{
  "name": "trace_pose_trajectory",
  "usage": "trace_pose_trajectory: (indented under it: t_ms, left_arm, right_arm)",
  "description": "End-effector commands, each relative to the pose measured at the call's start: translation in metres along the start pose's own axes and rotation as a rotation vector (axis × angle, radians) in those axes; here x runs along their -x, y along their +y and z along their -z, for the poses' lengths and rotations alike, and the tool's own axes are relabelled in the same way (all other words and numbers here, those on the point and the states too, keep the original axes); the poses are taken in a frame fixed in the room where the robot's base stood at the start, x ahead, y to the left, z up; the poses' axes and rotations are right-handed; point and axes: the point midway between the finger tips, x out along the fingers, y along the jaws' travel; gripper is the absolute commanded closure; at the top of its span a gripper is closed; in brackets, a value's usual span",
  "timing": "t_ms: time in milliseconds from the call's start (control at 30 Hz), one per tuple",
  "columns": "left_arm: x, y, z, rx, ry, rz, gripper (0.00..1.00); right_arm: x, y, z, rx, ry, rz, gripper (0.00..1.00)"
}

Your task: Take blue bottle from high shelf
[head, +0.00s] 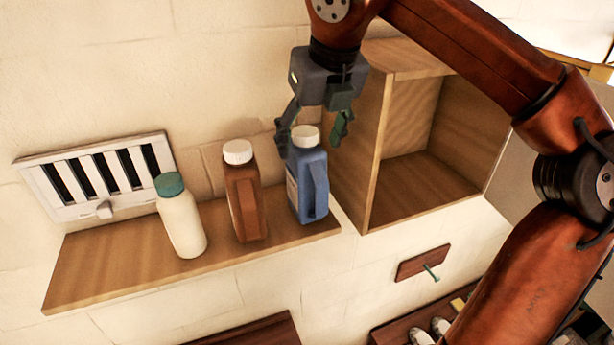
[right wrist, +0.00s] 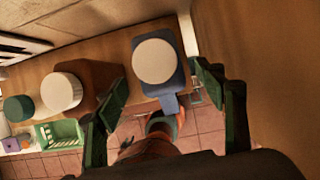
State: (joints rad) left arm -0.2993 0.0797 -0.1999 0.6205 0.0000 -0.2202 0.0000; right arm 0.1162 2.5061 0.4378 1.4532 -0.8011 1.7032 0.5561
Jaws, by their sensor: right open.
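The blue bottle (head: 309,185) with a white cap stands upright at the right end of the wooden shelf (head: 100,268). My right gripper (head: 313,138) is open above it, with its fingers on either side of the white cap in the head view. In the right wrist view the blue bottle (right wrist: 157,66) is seen from above, between and just beyond the open fingers (right wrist: 160,95). I cannot tell whether a finger touches it. My left gripper is not in view.
A brown bottle (head: 244,195) and a cream bottle with a green cap (head: 182,220) stand to the left on the shelf. An open wooden box (head: 376,150) is close on the right. A white vent (head: 97,176) is on the wall behind.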

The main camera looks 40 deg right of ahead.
Motion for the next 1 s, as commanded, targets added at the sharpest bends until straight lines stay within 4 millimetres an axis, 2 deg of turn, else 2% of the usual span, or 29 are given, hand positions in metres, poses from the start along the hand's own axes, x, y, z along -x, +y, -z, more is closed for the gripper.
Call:
trace_pose_trajectory:
  t_ms: [200, 367, 667, 1000]
  left_arm:
    - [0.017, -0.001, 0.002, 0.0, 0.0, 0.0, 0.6]
    - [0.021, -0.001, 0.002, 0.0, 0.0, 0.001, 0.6]
    - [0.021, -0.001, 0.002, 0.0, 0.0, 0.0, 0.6]
    - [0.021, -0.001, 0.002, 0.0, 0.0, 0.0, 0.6]
  right_arm:
    - [-0.026, -0.002, -0.005, 0.002, 0.004, -0.002, 0.36]
    - [-0.046, -0.002, -0.005, 0.001, -0.001, -0.004, 0.36]
    - [-0.051, -0.002, -0.005, 0.0, -0.003, -0.004, 0.37]
    - [-0.051, -0.002, -0.005, 0.0, -0.003, -0.004, 0.6]
